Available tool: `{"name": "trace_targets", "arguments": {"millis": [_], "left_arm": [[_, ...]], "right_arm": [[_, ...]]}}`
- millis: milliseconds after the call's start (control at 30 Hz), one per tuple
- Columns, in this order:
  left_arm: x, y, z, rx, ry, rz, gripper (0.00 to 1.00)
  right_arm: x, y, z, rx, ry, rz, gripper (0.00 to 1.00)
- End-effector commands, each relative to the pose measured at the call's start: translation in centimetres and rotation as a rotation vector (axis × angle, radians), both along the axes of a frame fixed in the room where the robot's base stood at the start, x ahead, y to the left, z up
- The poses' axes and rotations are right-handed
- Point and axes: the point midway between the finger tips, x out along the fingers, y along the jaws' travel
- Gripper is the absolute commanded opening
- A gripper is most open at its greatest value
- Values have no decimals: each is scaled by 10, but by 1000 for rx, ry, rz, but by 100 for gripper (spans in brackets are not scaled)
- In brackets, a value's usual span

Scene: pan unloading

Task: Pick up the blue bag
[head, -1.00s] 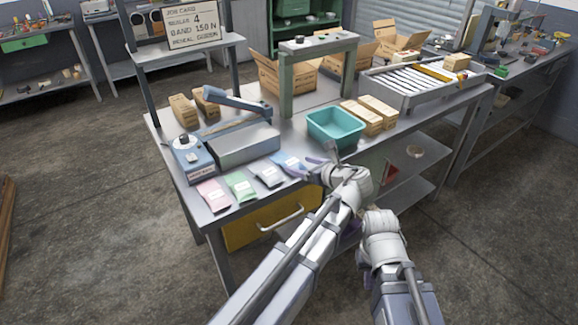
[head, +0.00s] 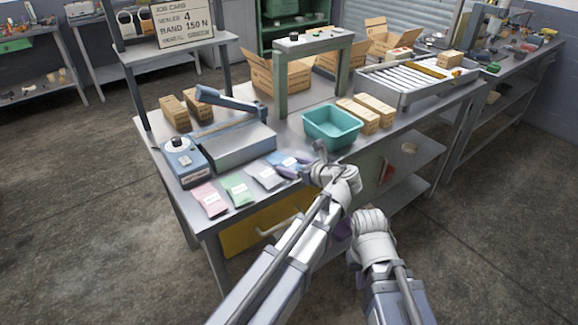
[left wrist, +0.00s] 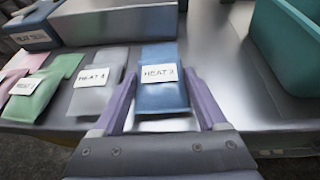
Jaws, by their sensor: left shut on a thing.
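The blue bag (head: 281,158), flat with a white label, lies at the right end of a row of bags on the metal bench. It also shows in the left wrist view (left wrist: 162,98). My left gripper (head: 288,167) is at the bag's near end, with a purple finger on each side of it in the left wrist view, shut on it. The bag still appears to lie on the bench top. My right gripper (head: 343,230) is low in front of the bench, mostly hidden behind its own wrist, so its jaws cannot be made out.
Grey (head: 267,177), green (head: 238,188) and pink (head: 209,199) bags lie left of the blue one. A sealer machine (head: 228,146) stands behind them. A teal bin (head: 333,142) stands close on the right. The bench's front edge is just below the gripper.

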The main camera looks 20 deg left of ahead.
Motion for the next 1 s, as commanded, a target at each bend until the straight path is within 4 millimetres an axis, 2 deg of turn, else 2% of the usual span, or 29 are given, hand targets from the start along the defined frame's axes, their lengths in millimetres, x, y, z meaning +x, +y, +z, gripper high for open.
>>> {"name": "trace_targets", "arguments": {"millis": [33,133,367,567,767,1000], "left_arm": [[0,0,0,-1,1,0,23],[0,0,0,-1,1,0,14],[0,0,0,-1,1,0,14],[0,0,9,0,0,0,14],[0,0,32,0,0,0,14],[0,0,69,0,0,0,14]], "right_arm": [[0,0,0,0,0,0,0],[0,0,0,0,0,0,0],[0,0,0,0,0,0,0],[0,0,9,0,0,0,0],[0,0,31,0,0,0,0],[0,0,69,0,0,-1,0]]}}
